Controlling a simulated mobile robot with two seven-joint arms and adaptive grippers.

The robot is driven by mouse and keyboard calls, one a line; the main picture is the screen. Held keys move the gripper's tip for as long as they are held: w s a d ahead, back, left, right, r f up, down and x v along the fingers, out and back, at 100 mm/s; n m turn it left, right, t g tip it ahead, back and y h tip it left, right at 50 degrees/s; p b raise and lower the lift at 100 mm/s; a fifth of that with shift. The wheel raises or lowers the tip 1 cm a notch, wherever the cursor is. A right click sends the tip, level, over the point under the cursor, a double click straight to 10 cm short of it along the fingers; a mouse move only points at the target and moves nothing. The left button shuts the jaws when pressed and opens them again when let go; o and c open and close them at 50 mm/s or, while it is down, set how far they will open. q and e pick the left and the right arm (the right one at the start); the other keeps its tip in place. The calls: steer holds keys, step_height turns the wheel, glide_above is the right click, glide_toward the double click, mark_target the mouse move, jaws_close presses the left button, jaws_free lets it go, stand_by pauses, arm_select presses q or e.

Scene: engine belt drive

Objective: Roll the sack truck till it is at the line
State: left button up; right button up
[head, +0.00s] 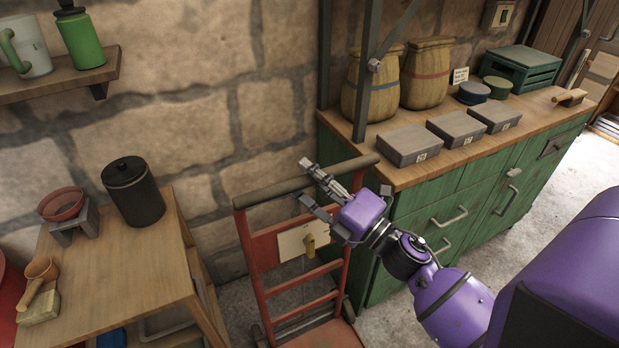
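The sack truck (262,250) has a red frame and a brown bar handle (275,190) across its top. It stands upright between the wooden table and the green cabinet, and its lower end is cut off by the bottom edge. A pale tag with a yellow piece hangs on its upper panel. My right gripper (305,182) is at the handle, its two fingers spread apart. The bar passes behind or between the fingers; I cannot tell whether they touch it. My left gripper is not in view. No floor line is visible.
A wooden table (120,260) with a black canister (133,190) stands close on the left. A green cabinet (440,215) with sacks and grey boxes on top stands close on the right. A stone wall is behind. Pale floor shows at the far right.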

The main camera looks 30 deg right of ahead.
steer(key=shift+s, duration=0.1)
steer(key=v, duration=1.2)
stand_by(0.7)
